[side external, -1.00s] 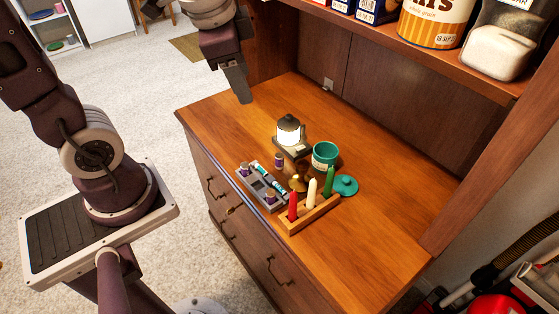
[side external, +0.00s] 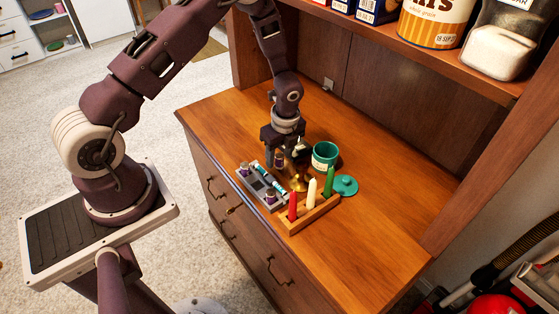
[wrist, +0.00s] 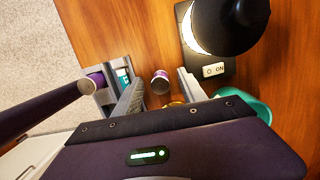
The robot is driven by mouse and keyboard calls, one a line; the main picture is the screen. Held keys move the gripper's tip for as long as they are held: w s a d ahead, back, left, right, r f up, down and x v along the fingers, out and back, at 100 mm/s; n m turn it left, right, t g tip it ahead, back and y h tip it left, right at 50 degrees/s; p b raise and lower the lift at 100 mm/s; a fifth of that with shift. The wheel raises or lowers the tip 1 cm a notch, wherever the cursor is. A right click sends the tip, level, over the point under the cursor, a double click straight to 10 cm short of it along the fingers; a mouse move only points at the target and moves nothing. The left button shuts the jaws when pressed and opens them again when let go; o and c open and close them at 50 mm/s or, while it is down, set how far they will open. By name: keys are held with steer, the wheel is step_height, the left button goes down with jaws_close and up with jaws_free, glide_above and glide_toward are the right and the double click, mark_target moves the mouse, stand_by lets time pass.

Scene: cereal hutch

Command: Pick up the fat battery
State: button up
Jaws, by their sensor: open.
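The fat battery (side external: 279,157), purple with a pale metallic end, stands upright on the wooden counter behind the grey battery tray. In the wrist view the battery (wrist: 160,83) shows between the two fingers. My gripper (side external: 284,154) is open and points down over it, with the fingers apart on either side; I cannot tell whether they touch it. In the wrist view my gripper (wrist: 160,90) holds nothing. The grey tray (side external: 257,186) holds other purple-topped batteries (side external: 245,169) and thin teal ones.
A lit lamp (wrist: 228,25) stands close beside my gripper, mostly hidden by it in the side view. A teal cup (side external: 325,156), its lid (side external: 345,186), a brass object (side external: 298,183) and a candle rack (side external: 311,213) crowd the right. The counter's far left is clear.

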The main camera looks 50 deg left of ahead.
mark_target(279, 155)
jaws_close()
stand_by(0.3)
step_height(279, 155, up, 10)
steer(key=shift+f, duration=0.1)
